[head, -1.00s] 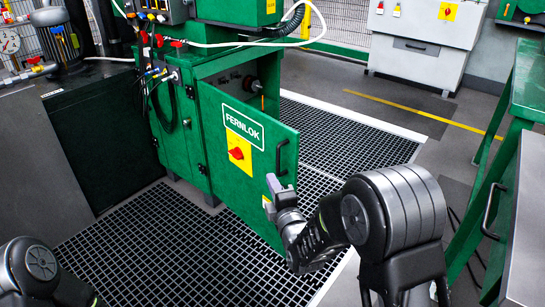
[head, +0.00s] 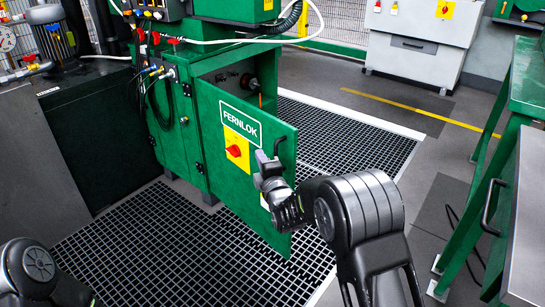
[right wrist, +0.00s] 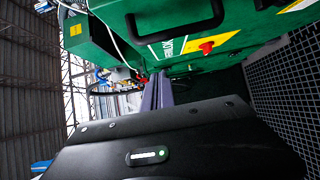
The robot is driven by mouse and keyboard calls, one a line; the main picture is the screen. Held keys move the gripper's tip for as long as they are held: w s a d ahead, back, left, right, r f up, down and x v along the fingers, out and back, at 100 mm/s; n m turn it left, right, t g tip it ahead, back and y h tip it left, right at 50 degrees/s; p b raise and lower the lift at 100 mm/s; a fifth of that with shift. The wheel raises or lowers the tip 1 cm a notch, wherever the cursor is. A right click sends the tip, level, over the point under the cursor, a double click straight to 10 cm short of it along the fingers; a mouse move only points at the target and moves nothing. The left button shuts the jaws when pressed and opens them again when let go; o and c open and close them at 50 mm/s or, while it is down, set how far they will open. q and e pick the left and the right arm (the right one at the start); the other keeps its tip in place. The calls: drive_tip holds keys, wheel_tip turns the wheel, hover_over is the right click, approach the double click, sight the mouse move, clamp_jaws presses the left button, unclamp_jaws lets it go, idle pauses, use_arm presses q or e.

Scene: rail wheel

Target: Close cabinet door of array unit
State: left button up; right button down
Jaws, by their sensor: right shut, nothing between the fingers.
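The green cabinet door (head: 218,166) stands open, swung out from the green cabinet (head: 183,150). It carries a FERNLOK label, a yellow plate with a red knob (head: 234,151), and a dark handle (head: 281,147) near its free edge. My right gripper (head: 264,160) is shut and empty, in front of the door's face beside the handle. I cannot tell whether it touches the door. In the right wrist view, the shut fingers (right wrist: 158,92) point toward the door, with the handle (right wrist: 175,25) above them. My left gripper is out of view.
Black floor grating (head: 190,250) lies beneath the door. A green bench (head: 520,95) with a grey drawer front stands at the right. A dark cabinet (head: 95,130) stands at the left. A grey-white cabinet (head: 415,45) is at the back.

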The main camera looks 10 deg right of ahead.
drive_tip(key=shift+w+d, duration=0.25)
drive_tip(key=shift+d, duration=0.7)
drive_tip(key=shift+w+d, duration=0.2)
drive_tip(key=shift+d, duration=0.7)
drive_tip(key=shift+d, duration=0.1)
